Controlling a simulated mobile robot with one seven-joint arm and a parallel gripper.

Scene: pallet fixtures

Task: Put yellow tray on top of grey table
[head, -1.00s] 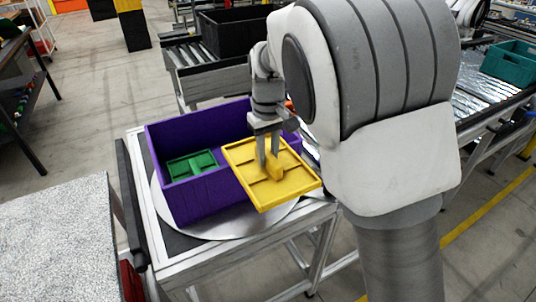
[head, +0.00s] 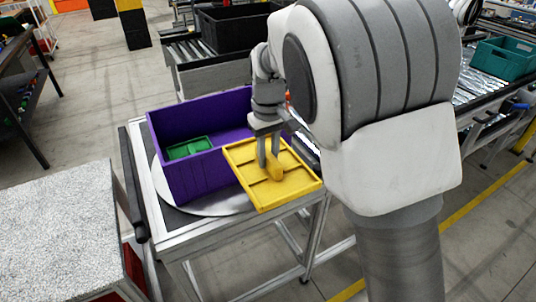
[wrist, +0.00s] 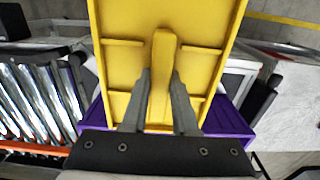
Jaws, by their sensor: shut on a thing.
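The yellow tray (head: 290,186) is held by its raised middle handle in my gripper (head: 269,162), which is shut on it. In the wrist view the tray (wrist: 120,70) fills the upper middle, with the fingers (wrist: 160,100) on both sides of the handle. The tray is in front of the right part of the purple bin (head: 195,172) and appears raised above the stand's edge. The grey table (head: 60,225) with a speckled top is at the lower left, apart from the tray. Its top looks bare.
The purple bin stands on a round metal plate (head: 225,203) on a metal-framed stand and holds a green tray (head: 188,148). Roller conveyors with a black bin (head: 235,27) and a teal bin (head: 505,59) are behind. A gap of floor separates stand and grey table.

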